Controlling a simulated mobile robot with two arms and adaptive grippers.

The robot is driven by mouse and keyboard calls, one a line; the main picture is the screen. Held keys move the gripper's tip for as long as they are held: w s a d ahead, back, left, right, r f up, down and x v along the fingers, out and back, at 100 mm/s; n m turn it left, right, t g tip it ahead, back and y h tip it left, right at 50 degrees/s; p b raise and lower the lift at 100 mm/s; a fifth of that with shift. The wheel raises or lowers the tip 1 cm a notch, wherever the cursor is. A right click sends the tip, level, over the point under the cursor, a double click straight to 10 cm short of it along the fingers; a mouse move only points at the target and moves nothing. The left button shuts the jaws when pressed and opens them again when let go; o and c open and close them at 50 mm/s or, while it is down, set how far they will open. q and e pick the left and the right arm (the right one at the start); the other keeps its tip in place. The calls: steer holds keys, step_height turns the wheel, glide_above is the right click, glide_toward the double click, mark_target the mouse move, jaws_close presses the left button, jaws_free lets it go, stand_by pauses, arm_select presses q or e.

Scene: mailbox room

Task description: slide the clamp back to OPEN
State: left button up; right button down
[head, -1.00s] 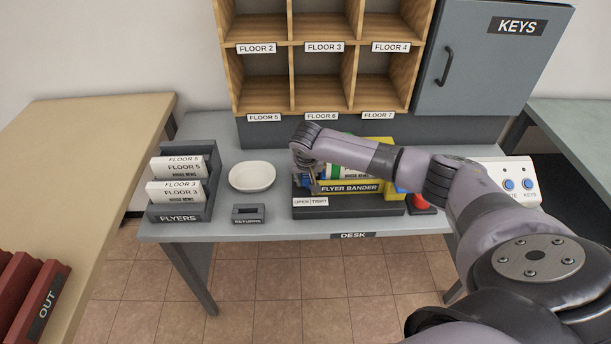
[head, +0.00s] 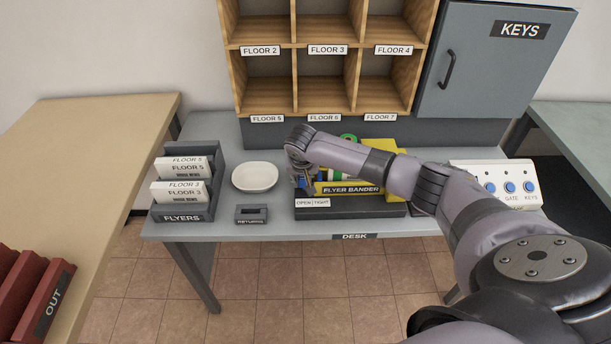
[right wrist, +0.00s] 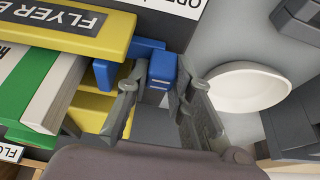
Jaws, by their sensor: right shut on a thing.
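The flyer bander (head: 349,188) is a yellow and dark grey unit on the desk, with an OPEN/TIGHT label (head: 312,202) at its front left. Its blue clamp tab (right wrist: 162,70) shows in the right wrist view, between the fingers of my right gripper (right wrist: 158,82). The right gripper is shut on this tab, at the bander's left end. In the head view the gripper (head: 302,182) is small and partly hidden by its own wrist. White and green flyers (right wrist: 48,90) stand in the bander beside the clamp. My left gripper is not in view.
A white bowl (head: 255,177) and a small RETURNS holder (head: 251,214) stand left of the bander. The FLYERS rack (head: 182,213) is farther left. Wooden pigeonholes (head: 323,50) rise behind. A button panel (head: 497,183) is at the right.

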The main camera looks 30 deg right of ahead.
steer(key=shift+w+a, duration=0.1)
steer(key=shift+a, duration=0.05)
steer(key=c, duration=1.7)
jaws_free()
steer(key=shift+a, duration=0.1)
steer(key=shift+r, duration=0.1)
steer(key=v, duration=1.1)
steer(key=shift+r, duration=0.35)
